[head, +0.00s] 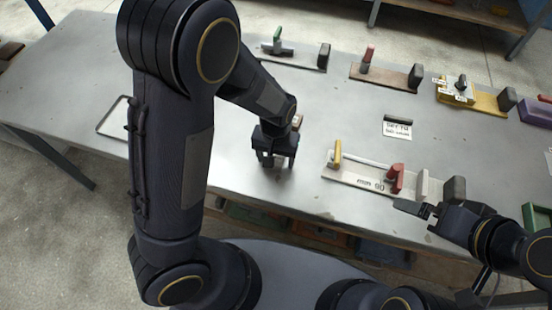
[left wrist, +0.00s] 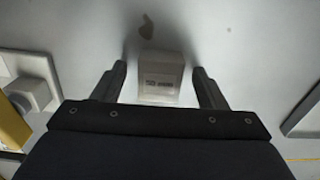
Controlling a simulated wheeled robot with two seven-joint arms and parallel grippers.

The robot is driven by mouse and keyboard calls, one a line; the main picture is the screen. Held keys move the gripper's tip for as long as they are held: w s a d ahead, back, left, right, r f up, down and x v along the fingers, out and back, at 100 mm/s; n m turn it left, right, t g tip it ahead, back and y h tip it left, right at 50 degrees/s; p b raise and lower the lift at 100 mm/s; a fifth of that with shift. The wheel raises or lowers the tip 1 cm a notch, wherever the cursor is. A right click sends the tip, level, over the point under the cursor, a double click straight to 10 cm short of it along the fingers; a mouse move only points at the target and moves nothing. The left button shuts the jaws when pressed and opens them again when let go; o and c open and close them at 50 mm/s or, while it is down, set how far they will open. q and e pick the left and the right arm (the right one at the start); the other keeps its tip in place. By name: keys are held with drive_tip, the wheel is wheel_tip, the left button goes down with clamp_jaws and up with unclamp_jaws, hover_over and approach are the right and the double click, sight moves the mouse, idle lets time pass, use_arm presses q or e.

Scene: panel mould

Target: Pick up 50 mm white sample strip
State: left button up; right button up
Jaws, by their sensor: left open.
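A small white block with a dark printed label, apparently the white sample strip (left wrist: 160,78), lies on the grey table in the left wrist view. It sits between the two fingers of my left gripper (left wrist: 163,85), with a gap on each side. In the head view my left gripper (head: 274,160) points down low over the table, left of the white mould; the strip cannot be made out there. The printed size is too blurred to read. My right gripper (head: 418,209) is at the table's front edge on the right; its finger opening is unclear.
The white mould (head: 345,177) with a yellow and a red clamp (head: 396,180) stands right of my left gripper. A label card (head: 397,130) lies behind it. Brown (head: 385,77) and yellow (head: 485,103) moulds stand farther back.

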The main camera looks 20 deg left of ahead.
use_arm(q)
drive_tip(key=shift+f, duration=0.15)
drive_tip(key=c, duration=1.1)
